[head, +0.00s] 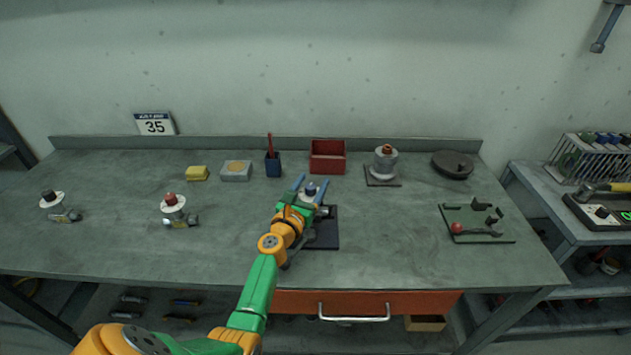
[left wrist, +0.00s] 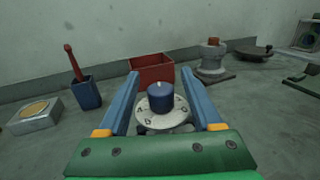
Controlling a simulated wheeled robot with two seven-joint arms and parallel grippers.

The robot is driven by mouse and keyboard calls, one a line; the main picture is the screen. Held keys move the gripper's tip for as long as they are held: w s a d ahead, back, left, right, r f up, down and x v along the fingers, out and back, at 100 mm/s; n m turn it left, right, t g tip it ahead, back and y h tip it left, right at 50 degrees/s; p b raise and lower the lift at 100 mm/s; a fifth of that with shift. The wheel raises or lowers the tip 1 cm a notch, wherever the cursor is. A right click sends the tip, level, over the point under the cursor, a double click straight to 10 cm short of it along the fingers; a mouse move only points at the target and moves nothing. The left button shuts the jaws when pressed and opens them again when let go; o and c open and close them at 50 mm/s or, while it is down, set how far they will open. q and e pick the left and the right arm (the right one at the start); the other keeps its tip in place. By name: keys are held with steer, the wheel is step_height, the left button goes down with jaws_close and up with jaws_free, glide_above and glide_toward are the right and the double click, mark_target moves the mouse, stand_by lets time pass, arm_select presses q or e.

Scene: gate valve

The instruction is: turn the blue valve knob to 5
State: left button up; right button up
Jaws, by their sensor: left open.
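The blue valve knob (head: 311,189) stands on a pale round dial at the middle of the bench. In the left wrist view the knob (left wrist: 161,97) has a small white mark on its top, and the dial (left wrist: 150,119) carries dark marks too small to read. My left gripper (head: 308,184) is open, its two blue fingers on either side of the knob with gaps showing. I cannot tell whether either finger touches it. The valve's lower body is mostly hidden by the gripper. My right gripper is not in view.
A red-knobbed valve (head: 172,201) and a black-knobbed valve (head: 50,200) stand to the left. Behind are a red box (head: 327,158), a blue cup (head: 272,165) and a grey fitting (head: 384,164). A dark green tray (head: 485,237) lies right. The bench between them is clear.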

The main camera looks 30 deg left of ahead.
arm_select(q)
steer(key=shift+w+a+f, duration=0.15)
steer(key=shift+w+f, duration=0.05)
steer(key=shift+w, duration=0.4)
steer(key=shift+w+a+f, duration=0.1)
steer(key=shift+w+f, duration=0.05)
steer(key=shift+w, duration=0.65)
steer(key=shift+s+r, duration=0.15)
steer(key=shift+s, duration=0.1)
steer(key=c, duration=0.6)
jaws_close()
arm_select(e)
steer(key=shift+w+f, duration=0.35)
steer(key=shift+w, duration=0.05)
arm_select(q)
steer(key=shift+y, duration=0.3)
